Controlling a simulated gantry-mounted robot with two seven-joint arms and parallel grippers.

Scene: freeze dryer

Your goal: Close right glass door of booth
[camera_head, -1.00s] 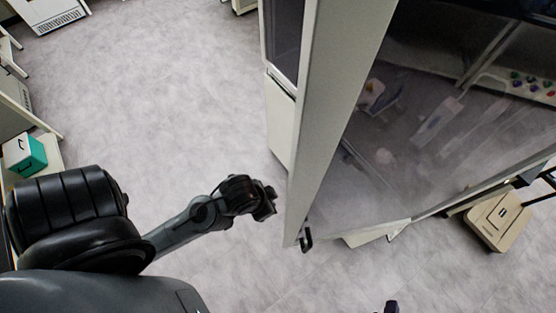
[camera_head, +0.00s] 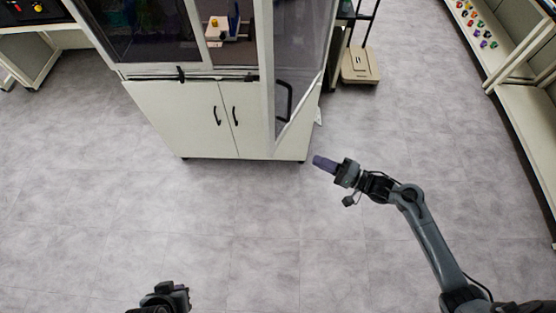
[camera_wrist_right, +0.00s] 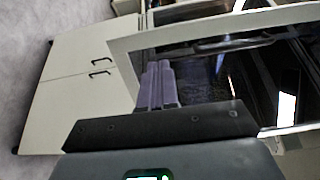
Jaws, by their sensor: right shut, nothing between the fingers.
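The booth's right glass door (camera_head: 266,70) stands open, swung out toward me, with its white frame edge facing me and a dark handle (camera_head: 288,100) on it. In the right wrist view the door's pale frame (camera_wrist_right: 122,70) and dark handle (camera_wrist_right: 225,45) lie just beyond the fingers. My right gripper (camera_head: 318,161) is shut and empty, with purple fingers, just right of and below the door's lower corner; it also shows in the right wrist view (camera_wrist_right: 158,85). I cannot tell whether it touches the door. My left gripper (camera_head: 180,290) is low at the bottom edge, its jaws unclear.
The booth's white base cabinet (camera_head: 180,115) with two dark handles stands below the doors. A device with a yellow knob (camera_head: 214,28) shows inside the booth. A beige scale (camera_head: 360,65) stands behind, right. A shelf (camera_head: 530,100) lines the right. Grey floor is clear in front.

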